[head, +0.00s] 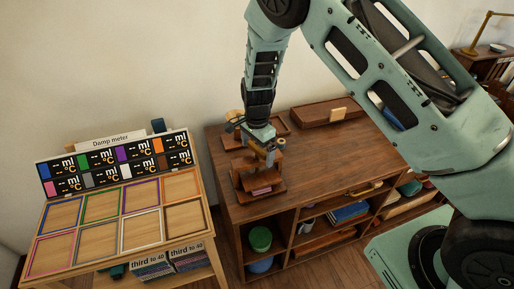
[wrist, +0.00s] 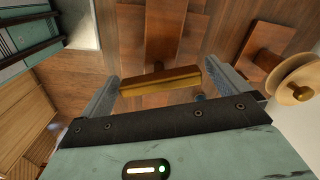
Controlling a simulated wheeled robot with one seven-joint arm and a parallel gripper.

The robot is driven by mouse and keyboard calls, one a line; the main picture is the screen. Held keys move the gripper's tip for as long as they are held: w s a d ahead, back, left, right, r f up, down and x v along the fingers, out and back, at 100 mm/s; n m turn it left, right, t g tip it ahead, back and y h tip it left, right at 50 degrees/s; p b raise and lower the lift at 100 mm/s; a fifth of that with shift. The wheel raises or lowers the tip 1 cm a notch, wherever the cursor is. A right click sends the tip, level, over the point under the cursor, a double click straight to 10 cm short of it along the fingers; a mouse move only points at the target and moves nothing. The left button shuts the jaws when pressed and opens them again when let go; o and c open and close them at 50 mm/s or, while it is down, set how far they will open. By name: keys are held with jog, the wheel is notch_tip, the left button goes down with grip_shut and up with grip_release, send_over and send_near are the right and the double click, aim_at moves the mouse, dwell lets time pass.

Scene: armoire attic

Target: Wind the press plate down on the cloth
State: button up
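The wooden press (head: 262,176) stands on the low cabinet in the head view. A small pink cloth (head: 262,190) shows at its front, low under the press plate; how much gap lies between them is unclear. My gripper (head: 268,150) points down over the top of the press. In the wrist view a brass bar handle (wrist: 160,82) lies between the fingers of my gripper (wrist: 163,75).
A wooden tray with a pale block (head: 338,114) lies on the cabinet top (head: 350,150) to the right of the press. The damp meter board (head: 118,160) and its table with coloured frames stand at the left. The right front of the cabinet top is clear.

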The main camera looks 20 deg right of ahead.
aim_at(257, 148)
jog(key=shift+r, duration=0.1)
notch_tip(257, 148, up, 17)
jog(key=b, duration=0.2)
jog(key=shift+r, duration=0.15)
dwell(0.3)
